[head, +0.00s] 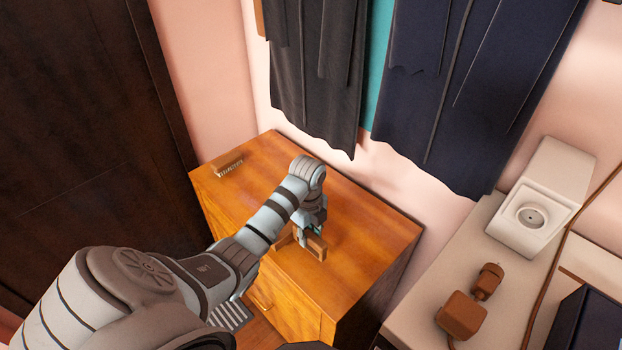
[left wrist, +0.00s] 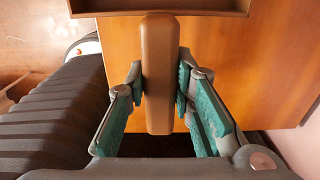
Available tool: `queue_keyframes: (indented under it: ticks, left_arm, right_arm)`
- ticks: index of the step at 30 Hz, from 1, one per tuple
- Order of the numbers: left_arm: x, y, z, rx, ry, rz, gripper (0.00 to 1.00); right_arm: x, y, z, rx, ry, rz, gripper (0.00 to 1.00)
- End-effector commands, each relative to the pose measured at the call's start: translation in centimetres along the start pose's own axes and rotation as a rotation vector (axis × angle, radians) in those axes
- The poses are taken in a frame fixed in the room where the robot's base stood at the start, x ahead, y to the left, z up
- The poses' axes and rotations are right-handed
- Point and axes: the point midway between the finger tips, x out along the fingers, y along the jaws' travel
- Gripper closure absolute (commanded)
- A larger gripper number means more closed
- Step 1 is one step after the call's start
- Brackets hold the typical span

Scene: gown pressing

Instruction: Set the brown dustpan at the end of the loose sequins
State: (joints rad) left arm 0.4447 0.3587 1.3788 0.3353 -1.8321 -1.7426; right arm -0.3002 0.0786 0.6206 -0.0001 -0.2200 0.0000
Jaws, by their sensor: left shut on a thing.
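The brown dustpan (head: 316,246) is at my left gripper (head: 309,228), over the front part of the wooden cabinet top in the head view. Most of it is hidden behind my gripper and arm there. In the left wrist view, the left gripper (left wrist: 160,85) is shut on the dustpan's handle (left wrist: 158,50), with one teal-padded finger on each side. The pan end (left wrist: 215,6) shows at the top edge of that view. I cannot tell whether the dustpan touches the cabinet top. I cannot make out any loose sequins. My right gripper is not in view.
A brown brush with pale bristles (head: 229,167) lies at the back left of the cabinet top (head: 365,235). Dark gowns (head: 320,70) hang behind it. A pale counter (head: 410,315) at the right holds a white box-shaped device (head: 546,198) and a brown object (head: 463,315).

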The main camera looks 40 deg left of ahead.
Motion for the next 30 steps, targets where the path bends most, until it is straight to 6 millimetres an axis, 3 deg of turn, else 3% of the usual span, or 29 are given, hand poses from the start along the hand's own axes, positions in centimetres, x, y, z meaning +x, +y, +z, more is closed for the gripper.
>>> queue_keyframes:
  ticks: [6,15,16,19,30]
  left_arm:
    - [3.8,0.8,0.6,-0.017,0.000,0.004,1.00]
    - [4.2,0.8,0.7,-0.018,-0.001,0.002,1.00]
    - [4.2,0.8,0.7,-0.018,-0.001,0.002,0.76]
    - [4.2,0.8,0.7,-0.018,-0.001,0.002,0.60]
    - [3.9,0.8,0.7,-0.018,0.000,0.002,0.58]
  right_arm:
    - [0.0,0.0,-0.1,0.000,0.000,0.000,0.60]
    - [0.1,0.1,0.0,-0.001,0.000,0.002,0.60]
    - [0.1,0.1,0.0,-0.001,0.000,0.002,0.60]
    - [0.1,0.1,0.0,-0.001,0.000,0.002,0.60]
    - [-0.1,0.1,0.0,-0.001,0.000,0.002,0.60]
